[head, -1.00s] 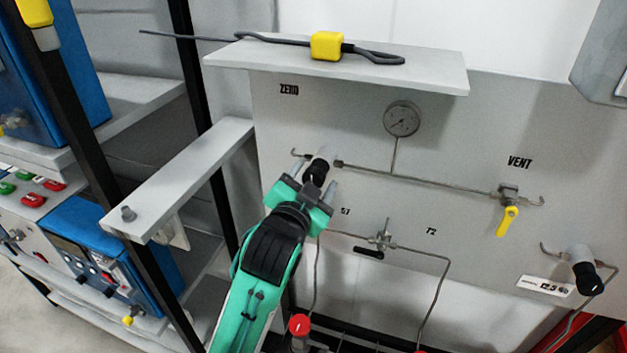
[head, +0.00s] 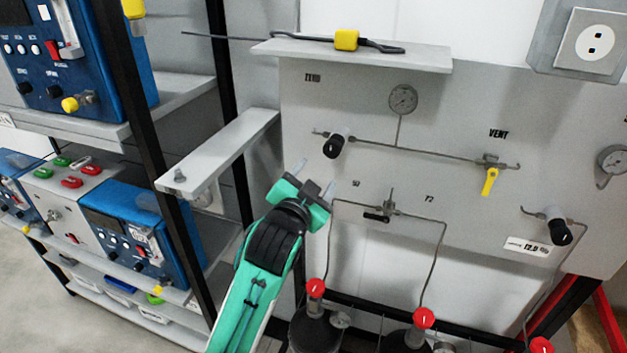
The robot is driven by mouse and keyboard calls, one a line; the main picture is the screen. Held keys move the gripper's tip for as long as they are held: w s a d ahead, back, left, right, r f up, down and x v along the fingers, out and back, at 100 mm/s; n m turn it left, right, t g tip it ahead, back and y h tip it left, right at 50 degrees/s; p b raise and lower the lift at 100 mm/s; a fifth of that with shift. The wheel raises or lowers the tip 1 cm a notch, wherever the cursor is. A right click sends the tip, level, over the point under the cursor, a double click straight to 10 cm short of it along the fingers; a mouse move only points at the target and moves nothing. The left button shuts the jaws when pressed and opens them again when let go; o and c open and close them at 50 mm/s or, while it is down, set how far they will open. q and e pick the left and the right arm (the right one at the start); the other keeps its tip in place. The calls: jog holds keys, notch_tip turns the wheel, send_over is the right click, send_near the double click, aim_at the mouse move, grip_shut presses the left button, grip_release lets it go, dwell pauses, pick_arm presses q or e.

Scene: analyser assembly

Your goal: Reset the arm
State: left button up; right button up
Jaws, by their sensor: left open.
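My left arm comes up from the bottom of the head view, green and black. Its gripper (head: 314,177) is open and empty, with its two pale fingers apart. It is in front of the panel (head: 300,110), below and a little left of a black-ended knob (head: 334,146) on the pipe. The gripper is apart from that knob in the picture. My right gripper is not in view.
A grey bracket (head: 220,150) juts out left of the gripper. A shelf (head: 420,58) holds a yellow block (head: 346,40) with a dark rod. A yellow valve handle (head: 489,181) is on the right. Red-topped cylinders (head: 316,287) stand below. Blue analysers (head: 150,235) are on the left rack.

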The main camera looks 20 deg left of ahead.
pick_arm(q)
jog(key=s+a+f+n+g, duration=0.2)
jog(key=s+f+g, duration=0.2)
jog(key=s+f, duration=0.45)
jog(key=s+a+f+n+g, duration=0.1)
jog(key=s+a+f+g, duration=0.3)
jog(key=f, duration=0.8)
jog(key=s+f+n+g, duration=0.1)
jog(key=s+f+g, duration=0.3)
jog(key=s, duration=0.7)
jog(key=s+f+n+g, duration=0.1)
jog(key=s+f+g, duration=0.1)
jog(key=s+f, duration=0.65)
notch_tip(320, 180, down, 37)
jog(key=s+g+b, duration=0.2)
jog(key=s+b, duration=0.1)
jog(key=b, duration=0.4)
jog(key=s+a+f+b, duration=0.1)
jog(key=s+f+b, duration=0.1)
jog(key=s+f, duration=0.7)
jog(key=s+a+f+g+y+b, duration=0.1)
jog(key=s+a+f+b, duration=0.1)
jog(key=s+f, duration=0.7)
notch_tip(320, 180, down, 6)
jog(key=shift+s+a+f+b, duration=0.15)
jog(key=shift+b, duration=0.6)
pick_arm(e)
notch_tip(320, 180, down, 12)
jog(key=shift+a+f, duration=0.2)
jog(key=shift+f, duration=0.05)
